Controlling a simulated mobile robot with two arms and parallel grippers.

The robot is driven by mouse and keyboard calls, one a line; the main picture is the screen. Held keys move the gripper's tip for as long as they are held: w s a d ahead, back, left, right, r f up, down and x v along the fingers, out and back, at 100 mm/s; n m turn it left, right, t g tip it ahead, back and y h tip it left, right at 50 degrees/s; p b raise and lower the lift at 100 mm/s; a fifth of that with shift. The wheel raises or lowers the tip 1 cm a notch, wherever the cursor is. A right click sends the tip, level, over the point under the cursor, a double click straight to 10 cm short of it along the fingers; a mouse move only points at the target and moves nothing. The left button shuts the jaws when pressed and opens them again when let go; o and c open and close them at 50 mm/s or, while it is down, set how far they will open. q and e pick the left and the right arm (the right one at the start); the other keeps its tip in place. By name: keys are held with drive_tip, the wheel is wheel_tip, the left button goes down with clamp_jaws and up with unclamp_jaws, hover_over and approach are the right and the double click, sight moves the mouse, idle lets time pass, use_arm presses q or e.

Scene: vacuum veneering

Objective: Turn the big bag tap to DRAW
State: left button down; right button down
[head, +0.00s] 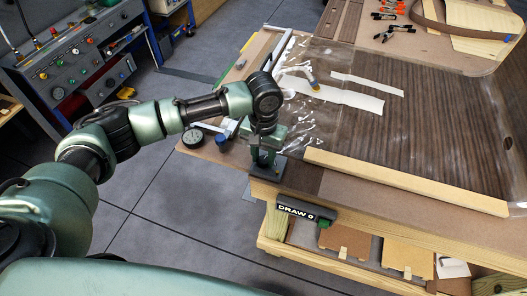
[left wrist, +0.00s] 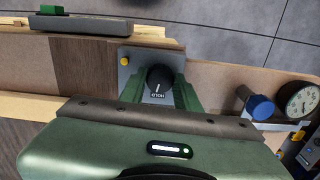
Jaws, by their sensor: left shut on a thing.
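The big bag tap is a round black knob (left wrist: 158,76) on a grey plate (left wrist: 125,80) at the table corner. In the left wrist view the word HOLD and a short white mark show on the knob, the word upside down. My left gripper (head: 264,156) comes down over the tap in the head view and hides the knob there. In the left wrist view its green fingers stand on either side of the knob, shut on it. A yellow dot (left wrist: 125,61) sits on the plate beside the knob. My right gripper is in neither view.
A dark display (head: 298,211) reading "DRAW 0" is on the table's front edge. A dial gauge (head: 192,138) and a blue knob (left wrist: 262,107) sit close beside the tap. The clear bag (head: 310,60) with wood sheet and pale strips covers the tabletop. A control console (head: 75,55) stands left.

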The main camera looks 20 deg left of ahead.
sight(264, 160)
use_arm(q)
drive_tip(key=m+p, duration=0.2)
drive_tip(key=m, duration=0.1)
drive_tip(key=m+p, duration=0.1)
drive_tip(key=p, duration=0.1)
drive_tip(key=shift+r, duration=0.25)
drive_tip(key=m+p, duration=0.1)
drive_tip(key=m, duration=0.2)
drive_tip(key=shift+w, duration=0.1)
drive_tip(key=shift+f+m+p, duration=0.1)
drive_tip(key=shift+m+p, duration=0.7)
drive_tip(key=shift+m, duration=0.5)
drive_tip(key=c, duration=1)
unclamp_jaws()
drive_tip(key=shift+f, duration=0.1)
wheel_tip(264, 160, up, 7)
drive_tip(key=shift+f+b, duration=0.15)
drive_tip(key=shift+b, duration=0.9)
drive_tip(key=shift+r, duration=0.6)
